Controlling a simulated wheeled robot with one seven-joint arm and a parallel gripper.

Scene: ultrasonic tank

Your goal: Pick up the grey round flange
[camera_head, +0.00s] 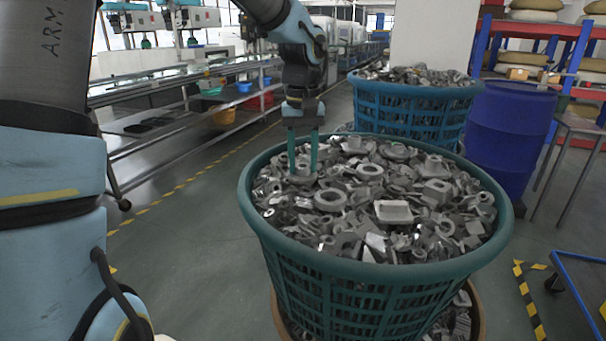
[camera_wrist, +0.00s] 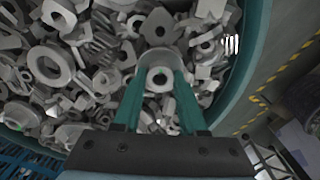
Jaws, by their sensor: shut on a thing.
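The flange (camera_head: 301,178) also shows at the fingertips in the head view, at the top of the heap. I cannot tell whether it is clear of the parts below. The finger contact is partly hidden by the fingers themselves.
Many loose grey metal parts (camera_head: 393,212) fill the basket around the fingers. A blue basket (camera_head: 410,115) of parts and a blue drum (camera_head: 506,135) stand behind. A blue cart frame (camera_head: 580,285) is at the right. Floor is free at the left.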

